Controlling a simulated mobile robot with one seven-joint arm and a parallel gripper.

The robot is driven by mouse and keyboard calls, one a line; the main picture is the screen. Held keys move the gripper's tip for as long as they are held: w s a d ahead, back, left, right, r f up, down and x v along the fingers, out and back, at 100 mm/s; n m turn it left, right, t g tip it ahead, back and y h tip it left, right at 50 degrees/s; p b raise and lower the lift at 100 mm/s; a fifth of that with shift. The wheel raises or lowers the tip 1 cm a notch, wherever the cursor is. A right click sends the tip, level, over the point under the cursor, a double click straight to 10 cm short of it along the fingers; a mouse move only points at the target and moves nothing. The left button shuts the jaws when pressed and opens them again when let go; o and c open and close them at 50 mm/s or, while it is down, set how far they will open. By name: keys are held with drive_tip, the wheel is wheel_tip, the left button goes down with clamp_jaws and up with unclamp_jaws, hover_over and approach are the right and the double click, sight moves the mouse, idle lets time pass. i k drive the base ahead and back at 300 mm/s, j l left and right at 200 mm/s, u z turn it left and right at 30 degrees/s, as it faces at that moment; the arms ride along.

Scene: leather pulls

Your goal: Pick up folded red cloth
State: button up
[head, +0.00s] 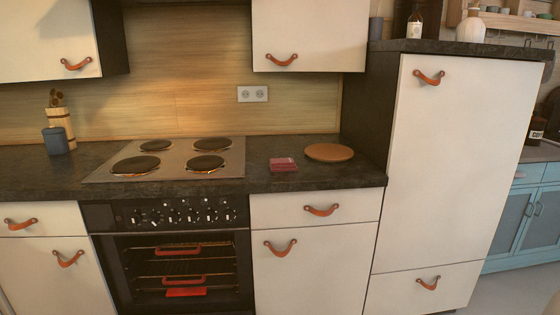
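The folded red cloth (283,164) lies on the dark countertop (262,183), between the stove on its left and a round wooden board on its right. It looks like a small flat stack with a lighter line along its side. Nothing covers it. My gripper does not show in the head view.
The cooktop (178,158) with several burners is left of the cloth. The round wooden board (329,152) is at right, near the tall white cabinet (455,165). An upper cabinet (310,35) hangs above. A grey cup (55,141) and wooden utensil holder (61,124) stand far left.

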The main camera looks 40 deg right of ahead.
sight(286, 163)
drive_tip(key=i+l+u, duration=0.15)
drive_tip(key=l, duration=0.45)
drive_tip(key=i+l+u, duration=0.1)
drive_tip(key=i+l, duration=0.15)
drive_tip(key=l, duration=0.35)
drive_tip(key=i+l+u, duration=0.15)
drive_tip(key=l, duration=0.5)
drive_tip(key=i+l+u, duration=0.1)
drive_tip(key=l, duration=0.55)
drive_tip(key=i+l+u, duration=0.15)
drive_tip(key=l, duration=0.5)
drive_tip(key=l+u, duration=0.1)
drive_tip(key=l, duration=0.55)
